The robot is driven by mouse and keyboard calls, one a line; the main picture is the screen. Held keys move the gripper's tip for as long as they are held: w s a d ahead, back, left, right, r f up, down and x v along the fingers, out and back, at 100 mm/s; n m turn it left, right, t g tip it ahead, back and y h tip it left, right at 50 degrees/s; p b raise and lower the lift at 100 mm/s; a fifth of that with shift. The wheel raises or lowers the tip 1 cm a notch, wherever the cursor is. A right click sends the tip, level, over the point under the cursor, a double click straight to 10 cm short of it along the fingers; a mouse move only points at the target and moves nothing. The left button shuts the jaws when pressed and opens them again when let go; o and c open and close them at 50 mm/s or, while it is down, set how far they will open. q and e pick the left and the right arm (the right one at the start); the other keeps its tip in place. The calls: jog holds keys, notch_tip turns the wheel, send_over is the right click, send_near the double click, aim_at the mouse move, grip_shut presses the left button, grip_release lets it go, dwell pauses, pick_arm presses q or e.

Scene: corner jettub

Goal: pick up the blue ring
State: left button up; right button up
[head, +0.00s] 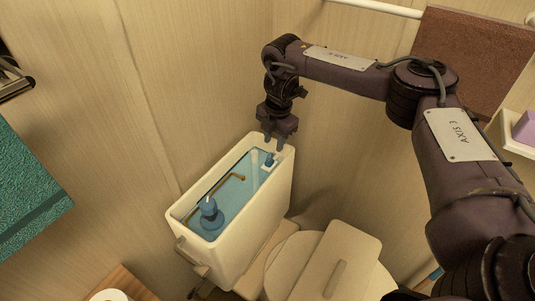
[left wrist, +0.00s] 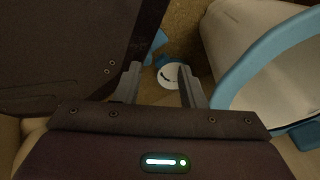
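No separate blue ring can be made out for certain. The open toilet tank (head: 268,203) holds blue water, a round blue part with a knob (head: 209,211) at its near end and a small blue fitting (head: 268,160) at its far end. My right gripper (head: 274,143) points down just above the far end, fingers apart, with nothing seen between them. In the left wrist view, a curved blue rim (left wrist: 262,62) edges a pale object at the right. My left gripper (left wrist: 158,82) is open; a white round thing (left wrist: 170,76) shows beyond its fingertips.
A toilet lid (head: 335,262) lies beside the tank, over the seat. Wood-panelled walls close in behind the tank. A brown towel (head: 475,55) hangs on the right, a teal towel (head: 28,195) on the left. A paper roll (head: 109,295) is at the bottom left.

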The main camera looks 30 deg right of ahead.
aim_at(272, 159)
jog(key=f, duration=0.6)
jog(key=shift+w+a+f, duration=0.1)
jog(key=shift+w+f, duration=0.15)
jog(key=shift+f, duration=0.15)
grip_shut()
